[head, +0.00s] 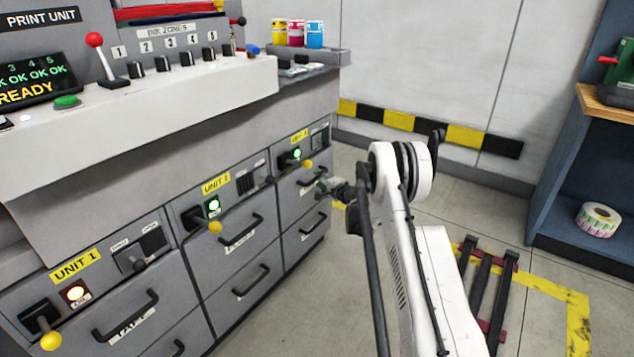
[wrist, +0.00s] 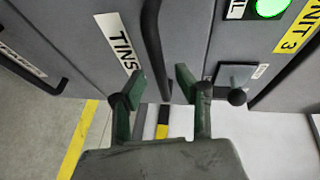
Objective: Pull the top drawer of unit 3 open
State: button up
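Unit 3 is the far cabinet column, with a yellow label (head: 300,135) and a lit green lamp. Its top drawer, marked TINS (wrist: 118,40), has a black bar handle (wrist: 152,40). In the wrist view the picture is turned, so the handle runs down from the top edge. My gripper (head: 328,187) is at the front of this drawer. In the wrist view its two green fingers (wrist: 158,80) are apart, with the handle's lower end between them. I cannot tell whether either finger touches it. The drawer looks flush. The gripper partly hides the drawer front in the head view.
A silver plate with a black knob (wrist: 236,85) lies close to the right finger. The lower drawer's handle (wrist: 40,75) is to the left. Unit 2 (head: 215,184) and unit 1 (head: 75,265) stand nearer. Floor in front of unit 3 is open.

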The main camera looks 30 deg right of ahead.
jog(key=shift+w+a+f, duration=0.1)
jog(key=shift+w, duration=0.5)
jog(key=shift+w+a+f, duration=0.1)
jog(key=shift+w, duration=0.5)
jog(key=shift+c, duration=0.3)
grip_shut()
